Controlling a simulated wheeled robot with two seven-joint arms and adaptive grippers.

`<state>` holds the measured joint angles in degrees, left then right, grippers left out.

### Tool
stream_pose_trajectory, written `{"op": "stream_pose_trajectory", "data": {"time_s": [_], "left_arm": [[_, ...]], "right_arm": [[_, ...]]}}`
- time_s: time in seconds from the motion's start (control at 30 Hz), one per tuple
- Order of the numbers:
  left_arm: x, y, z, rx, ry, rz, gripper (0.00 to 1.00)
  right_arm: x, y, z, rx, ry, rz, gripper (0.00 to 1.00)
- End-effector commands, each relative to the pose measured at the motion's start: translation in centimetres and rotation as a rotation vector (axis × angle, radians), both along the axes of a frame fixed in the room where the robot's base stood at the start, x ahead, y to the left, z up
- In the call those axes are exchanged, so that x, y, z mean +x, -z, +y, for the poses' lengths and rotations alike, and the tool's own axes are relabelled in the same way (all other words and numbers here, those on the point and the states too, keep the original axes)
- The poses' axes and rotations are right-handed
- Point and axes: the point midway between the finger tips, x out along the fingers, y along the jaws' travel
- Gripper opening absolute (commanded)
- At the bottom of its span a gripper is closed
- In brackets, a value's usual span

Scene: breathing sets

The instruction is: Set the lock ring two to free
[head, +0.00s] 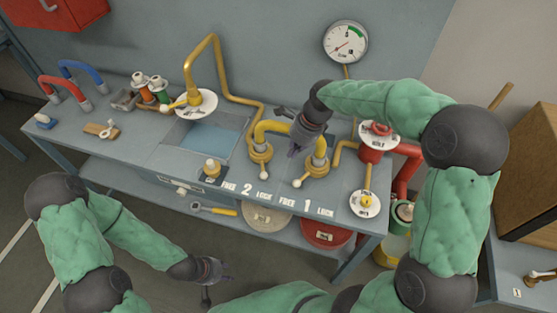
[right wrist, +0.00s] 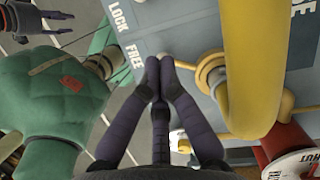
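Lock ring two (head: 261,153) is the yellow collar at the left foot of the yellow arched pipe. Its white-tipped lever (head: 264,174) points toward the lower LOCK word (head: 263,195), away from FREE (head: 228,187). Ring one (head: 317,168) is at the right foot, its lever (head: 297,183) toward FREE. My right gripper (head: 294,151) is by the arch between the rings, apart from both visible lever tips. In the right wrist view its fingertips (right wrist: 160,66) meet, with nothing seen between them. My left gripper (head: 222,271) is open and empty in front of the bench.
The arched pipe (head: 273,126) stands close to my right gripper. A red valve (head: 379,140) and a tagged yellow plug (head: 365,203) are to the right. A water basin (head: 208,139) and a yellow knob (head: 211,168) are to the left. A gauge (head: 345,43) hangs behind.

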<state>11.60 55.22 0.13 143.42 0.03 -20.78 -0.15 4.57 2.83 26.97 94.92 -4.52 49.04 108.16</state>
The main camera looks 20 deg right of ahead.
Motion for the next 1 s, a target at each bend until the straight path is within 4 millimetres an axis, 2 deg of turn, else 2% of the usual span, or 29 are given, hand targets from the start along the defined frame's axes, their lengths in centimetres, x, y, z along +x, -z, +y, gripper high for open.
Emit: {"op": "stream_pose_trajectory", "data": {"time_s": [0.17, 0.5, 0.7, 1.0], "left_arm": [[-0.1, 0.8, 0.0, 0.000, 0.000, 0.001, 0.40], [0.0, 2.7, 0.0, 0.000, 0.000, 0.001, 0.40], [0.0, 3.6, 0.0, 0.000, 0.000, 0.001, 0.40], [0.0, 4.1, 0.0, 0.000, 0.000, 0.001, 0.40]], "right_arm": [[0.1, 2.3, 0.6, 0.000, -0.002, 0.004, 0.00], [0.8, 8.4, 2.4, 0.000, -0.004, 0.002, 0.00], [1.2, 11.4, 3.2, -0.001, -0.003, 0.000, 0.00], [1.9, 11.7, 5.0, 0.000, -0.003, -0.001, 0.00]]}}
